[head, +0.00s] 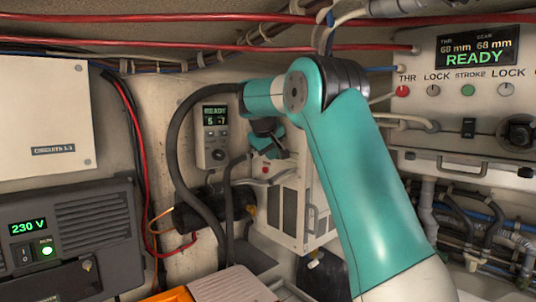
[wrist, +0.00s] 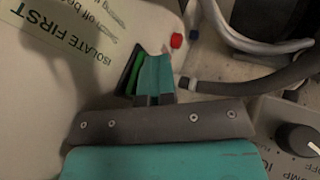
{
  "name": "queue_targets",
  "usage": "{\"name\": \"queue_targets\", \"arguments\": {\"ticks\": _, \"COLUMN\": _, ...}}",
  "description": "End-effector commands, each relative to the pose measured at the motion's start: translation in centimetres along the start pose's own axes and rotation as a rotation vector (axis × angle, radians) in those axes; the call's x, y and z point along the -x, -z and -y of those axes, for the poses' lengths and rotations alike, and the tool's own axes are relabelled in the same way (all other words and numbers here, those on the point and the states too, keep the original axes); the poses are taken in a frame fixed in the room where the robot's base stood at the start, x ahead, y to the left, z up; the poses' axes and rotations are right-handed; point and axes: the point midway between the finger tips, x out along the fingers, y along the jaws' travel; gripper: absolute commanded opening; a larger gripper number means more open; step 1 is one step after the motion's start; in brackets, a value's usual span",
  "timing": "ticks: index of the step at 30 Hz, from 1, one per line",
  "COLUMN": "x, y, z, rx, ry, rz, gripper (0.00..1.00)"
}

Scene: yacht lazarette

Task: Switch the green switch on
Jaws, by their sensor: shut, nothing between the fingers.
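The green switch (wrist: 136,74) shows in the wrist view as a green piece in a dark surround, on a pale panel. It is partly hidden by my gripper (wrist: 156,62), whose teal fingers are together and empty just right of it. I cannot tell whether they touch it or which way the switch is set. In the head view my gripper (head: 272,150) points down in front of a white slatted unit (head: 290,205). The green switch cannot be made out there, behind or beside my gripper.
A red knob (wrist: 177,41) and a cable (wrist: 255,80) lie close right of the fingers. A pump knob (wrist: 298,139) is at the lower right. In the head view, a display box (head: 213,130) hangs left of my gripper, and a black hose (head: 175,150) loops there.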

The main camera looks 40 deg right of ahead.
Motion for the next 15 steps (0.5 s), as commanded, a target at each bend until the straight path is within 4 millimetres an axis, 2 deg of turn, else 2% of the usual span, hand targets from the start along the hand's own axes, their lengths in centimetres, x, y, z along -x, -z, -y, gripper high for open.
{"name": "queue_targets", "arguments": {"ticks": 1, "x": 0.3, "y": -0.1, "z": -0.7, "rx": -0.015, "ry": -0.011, "rz": 0.003, "gripper": 0.0}}
{"name": "queue_targets", "arguments": {"ticks": 9, "x": 1.6, "y": 0.8, "z": -1.1, "rx": -0.014, "ry": -0.012, "rz": -0.006, "gripper": 0.0}}
{"name": "queue_targets", "arguments": {"ticks": 15, "x": 1.7, "y": 0.8, "z": -1.2, "rx": -0.014, "ry": -0.013, "rz": -0.009, "gripper": 0.0}}
